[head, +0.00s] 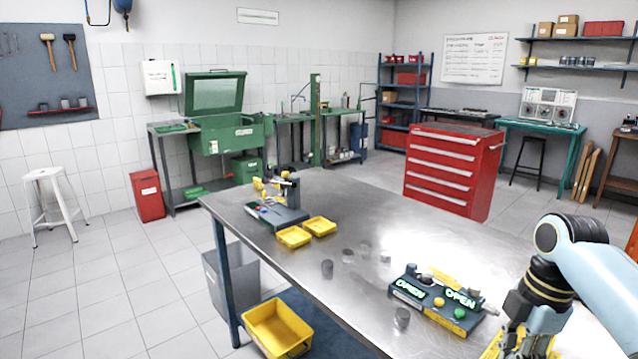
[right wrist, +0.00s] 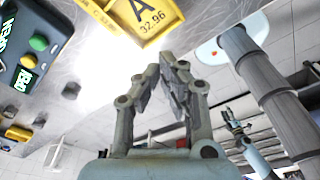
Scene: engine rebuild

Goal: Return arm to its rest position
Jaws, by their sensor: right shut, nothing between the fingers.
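My right arm (head: 580,265) reaches in from the right edge in the head view, over the near right part of the metal workbench (head: 370,240). Its gripper's fingertips (right wrist: 175,62) meet in the right wrist view, with nothing between them. A yellow part marked "A 32.96" (right wrist: 135,18) lies beyond the fingertips there, apart from them as far as I can tell. In the head view, yellow pieces show around the gripper, partly hidden by it. A small, distant arm end (right wrist: 232,122), apparently my left, shows in the right wrist view; its fingers are unclear.
A dark box with green displays and buttons (head: 437,302) stands left of the right gripper. Small grey cylinders (head: 327,268) and yellow trays (head: 294,237) sit farther left. A red tool cabinet (head: 453,170) stands behind the bench. The bench's middle has open space.

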